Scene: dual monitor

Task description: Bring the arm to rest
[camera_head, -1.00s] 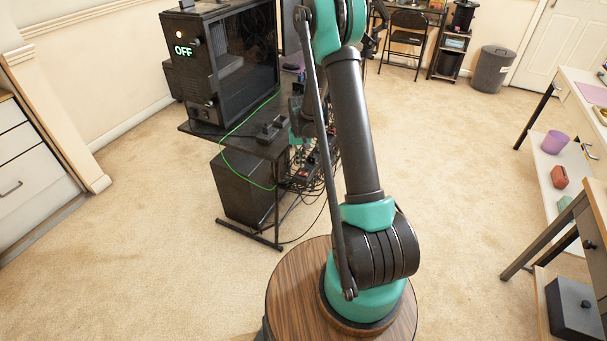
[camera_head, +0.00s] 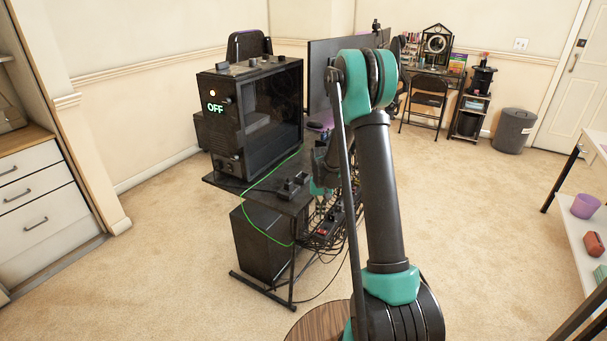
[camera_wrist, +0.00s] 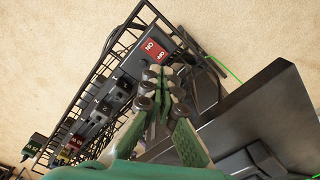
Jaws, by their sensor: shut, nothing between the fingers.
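My arm rises from my round wooden base in the head view and bends over at the elbow toward the desk. My gripper (camera_wrist: 165,84) shows in the wrist view with its green and dark fingers together and nothing between them. It is above a black wire cable tray (camera_wrist: 108,50) that holds several plugs and switches. A red switch marked NO (camera_wrist: 153,50) lies just beyond the fingertips; I cannot tell whether they touch.
A black PC case (camera_head: 252,115) showing OFF stands on the desk, with a monitor (camera_head: 322,75) behind. A green cable (camera_head: 247,215) hangs over the desk edge. White shelves (camera_head: 572,210) stand at right. Open carpet (camera_head: 480,220) lies between.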

